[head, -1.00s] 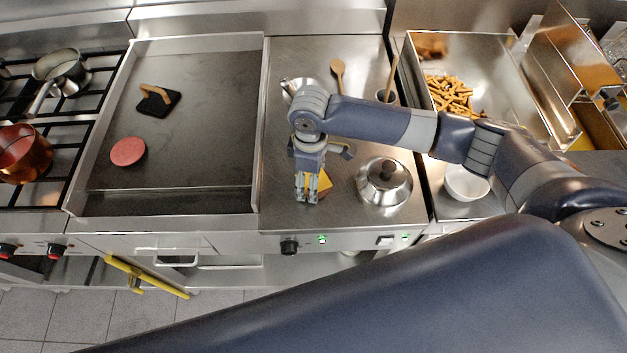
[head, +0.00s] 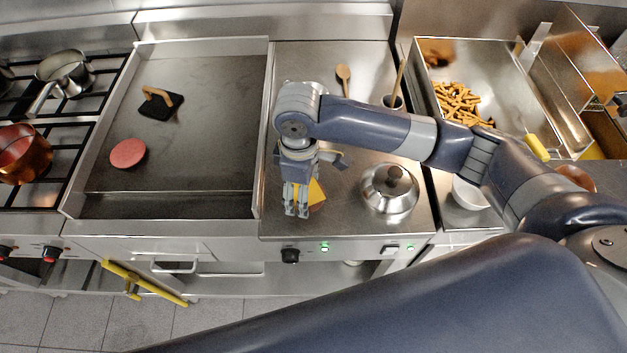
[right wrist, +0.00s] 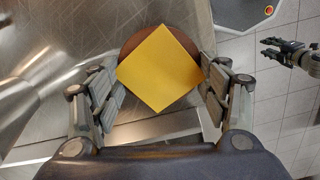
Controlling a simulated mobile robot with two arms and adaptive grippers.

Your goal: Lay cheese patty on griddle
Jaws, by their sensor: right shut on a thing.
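The cheese patty is a brown round patty with a square yellow cheese slice on top; in the right wrist view the cheese patty (right wrist: 160,68) sits between the fingers. My right gripper (head: 297,213) is shut on it, over the steel counter right of the griddle. In the head view the cheese patty (head: 317,192) is partly hidden by the fingers. The griddle (head: 200,130) is a dark flat plate with raised steel edges, left of my right gripper. My left gripper (right wrist: 268,48) shows at the right of the right wrist view, open and empty, above the floor.
A red raw patty (head: 128,153) and a black press (head: 160,103) lie on the griddle's left part; its middle and right are clear. A wooden spoon (head: 344,78) lies behind my arm.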

